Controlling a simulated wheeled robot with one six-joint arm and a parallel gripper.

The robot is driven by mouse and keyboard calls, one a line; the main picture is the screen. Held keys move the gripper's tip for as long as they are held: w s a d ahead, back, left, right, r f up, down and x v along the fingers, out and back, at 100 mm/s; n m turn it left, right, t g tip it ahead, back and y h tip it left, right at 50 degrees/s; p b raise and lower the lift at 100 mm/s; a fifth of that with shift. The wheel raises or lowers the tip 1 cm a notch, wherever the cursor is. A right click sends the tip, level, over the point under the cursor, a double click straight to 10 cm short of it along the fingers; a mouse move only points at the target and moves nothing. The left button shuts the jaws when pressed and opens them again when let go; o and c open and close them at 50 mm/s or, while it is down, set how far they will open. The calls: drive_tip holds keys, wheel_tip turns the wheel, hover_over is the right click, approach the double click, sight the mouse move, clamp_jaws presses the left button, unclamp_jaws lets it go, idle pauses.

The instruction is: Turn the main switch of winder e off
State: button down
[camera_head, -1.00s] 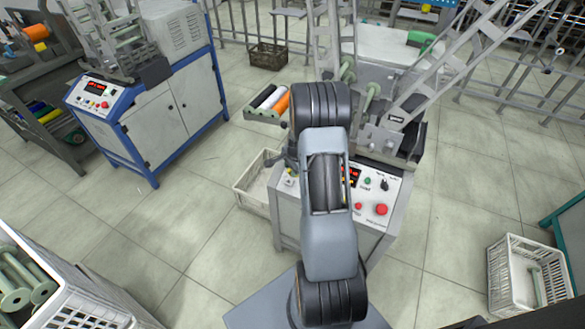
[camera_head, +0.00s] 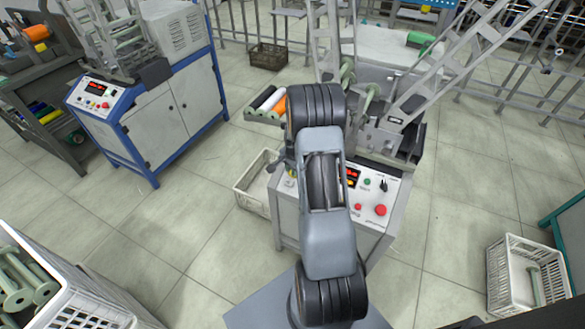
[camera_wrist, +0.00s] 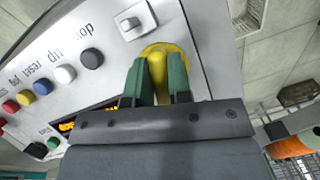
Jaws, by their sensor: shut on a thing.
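Winder e, which I take to be the machine in front of me, has a light grey control panel (camera_head: 396,190) in the head view. In the wrist view my gripper (camera_wrist: 158,76) has its two green fingers closed on a yellow knob (camera_wrist: 157,64) with a yellow ring round its base. I take this knob to be the main switch. The fingers hide its sides, and I cannot read its setting. In the head view my arm hides the gripper and the knob.
In the wrist view a grey switch (camera_wrist: 131,22) sits close to the knob, with a black button (camera_wrist: 92,58) and several coloured buttons farther left. In the head view a red button (camera_head: 380,210) is on the panel. A white crate (camera_head: 256,180) stands left of the winder.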

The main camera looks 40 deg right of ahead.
drive_tip(key=n, duration=0.2)
drive_tip(key=n+g, duration=0.1)
drive_tip(key=n, duration=0.1)
drive_tip(key=shift+g+h, duration=0.3)
drive_tip(key=n+g+h+b, duration=0.1)
drive_tip(key=n, duration=0.3)
drive_tip(key=shift+s, duration=0.1)
drive_tip(key=shift+d+n, duration=0.1)
drive_tip(key=shift+n, duration=0.2)
drive_tip(key=c, duration=1)
unclamp_jaws()
drive_tip(key=shift+c, duration=0.2)
wheel_tip(320, 180, up, 14)
drive_tip(key=w+a, duration=0.1)
drive_tip(key=a, duration=0.1)
drive_tip(key=shift+w+a+f+p, duration=0.2)
drive_tip(key=shift+w+a+p, duration=0.1)
drive_tip(key=shift+p, duration=0.1)
